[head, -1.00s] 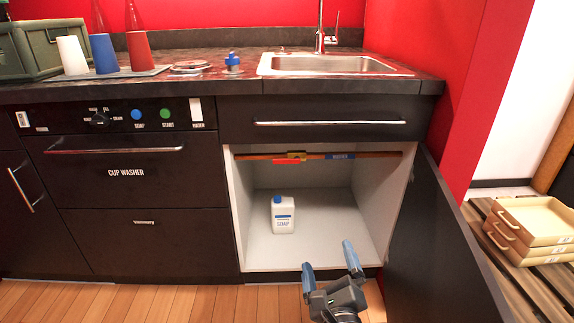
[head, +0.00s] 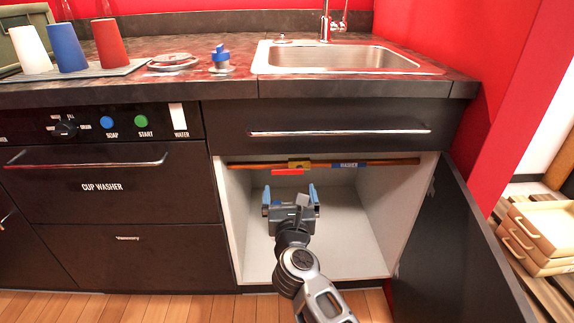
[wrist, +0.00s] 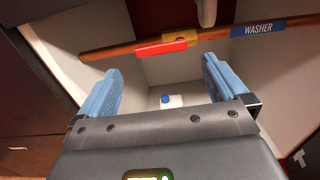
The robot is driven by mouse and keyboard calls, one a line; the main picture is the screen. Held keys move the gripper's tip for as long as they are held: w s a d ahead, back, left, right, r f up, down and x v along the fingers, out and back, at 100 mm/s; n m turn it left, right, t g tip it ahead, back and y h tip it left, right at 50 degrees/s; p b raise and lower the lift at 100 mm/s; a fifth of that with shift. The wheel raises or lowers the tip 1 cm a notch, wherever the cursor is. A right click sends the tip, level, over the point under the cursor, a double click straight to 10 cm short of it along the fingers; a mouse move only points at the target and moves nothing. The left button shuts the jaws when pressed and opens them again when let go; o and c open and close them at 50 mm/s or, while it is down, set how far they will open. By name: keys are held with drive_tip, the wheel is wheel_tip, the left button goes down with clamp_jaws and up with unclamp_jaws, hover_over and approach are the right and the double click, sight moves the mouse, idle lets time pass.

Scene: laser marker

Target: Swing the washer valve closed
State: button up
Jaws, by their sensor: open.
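The washer valve has a yellow-brass body (head: 299,164) on a copper pipe (head: 390,161) that runs across the top of the open cabinet. Its red lever (head: 287,172) points left, roughly along the pipe. In the wrist view the red lever (wrist: 162,48) and the blue WASHER label (wrist: 258,28) on the pipe are clear; the label also shows in the head view (head: 348,164). My gripper (head: 290,193) is open and empty at the cabinet opening, below the lever. In the wrist view the lever lies beyond and between my blue fingertips (wrist: 161,68), apart from them.
A white bottle with a blue cap (wrist: 168,101) stands inside the cabinet, hidden behind my gripper in the head view. The cabinet door (head: 455,245) stands open at right. A drawer with a bar handle (head: 340,132) is above. The cabinet's right side is free.

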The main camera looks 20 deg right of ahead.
sight(287, 170)
drive_tip(key=b+x, duration=0.2)
drive_tip(key=x, duration=0.6)
drive_tip(key=shift+w, duration=0.1)
drive_tip(key=c, duration=1.1)
drive_tip(key=shift+c, duration=0.2)
